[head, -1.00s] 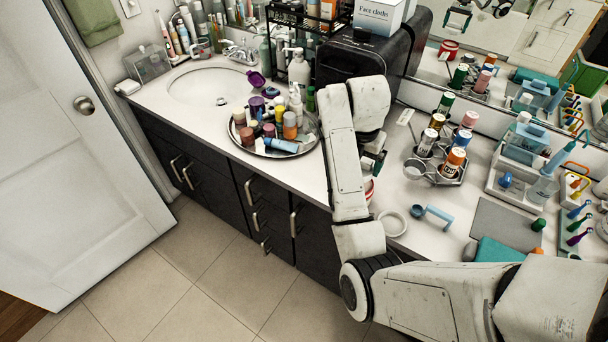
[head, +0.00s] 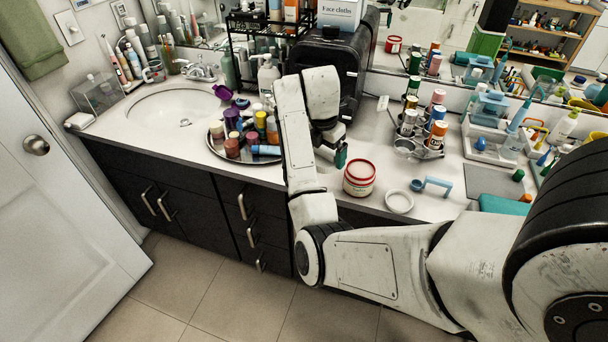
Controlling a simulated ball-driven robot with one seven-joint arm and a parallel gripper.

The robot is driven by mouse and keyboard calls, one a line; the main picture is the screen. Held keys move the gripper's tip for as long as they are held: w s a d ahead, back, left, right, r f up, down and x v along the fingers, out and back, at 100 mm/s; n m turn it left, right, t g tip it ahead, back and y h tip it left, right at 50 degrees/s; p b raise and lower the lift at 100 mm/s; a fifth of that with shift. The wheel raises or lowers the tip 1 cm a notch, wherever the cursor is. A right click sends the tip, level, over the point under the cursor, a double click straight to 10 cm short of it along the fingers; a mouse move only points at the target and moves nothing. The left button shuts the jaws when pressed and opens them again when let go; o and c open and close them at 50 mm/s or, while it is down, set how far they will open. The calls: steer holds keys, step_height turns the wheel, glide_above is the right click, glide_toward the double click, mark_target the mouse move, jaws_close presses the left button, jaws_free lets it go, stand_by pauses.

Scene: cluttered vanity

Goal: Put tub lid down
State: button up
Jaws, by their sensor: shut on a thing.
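The red-and-white tub (head: 359,180) stands upright on the counter near its front edge, with a red band around its top. My gripper (head: 338,156) is just left of and behind the tub, low over the counter. It is shut, but my arm hides most of it and what it holds. Only a small dark-green part shows at its tip. The held tub lid cannot be made out in this view, nor whether it touches the counter.
A white ring (head: 399,201) and a blue-handled scoop (head: 432,186) lie right of the tub. A round tray (head: 216,150) of bottles stands left of my arm. A carousel of cans (head: 432,150) stands behind right. Some bare counter lies between.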

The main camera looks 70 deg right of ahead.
steer(key=w+f, duration=0.2)
steer(key=w+d+f, duration=0.1)
steer(key=w+f, duration=0.1)
steer(key=w+d+f, duration=0.1)
steer(key=w+f, duration=0.1)
steer(key=shift+w+d+f+p, duration=0.1)
steer(key=shift+w+f+p, duration=0.15)
steer(key=shift+f+p, duration=0.55)
steer(key=shift+f, duration=1.1)
steer(key=shift+f, duration=0.1)
steer(key=o, duration=0.8)
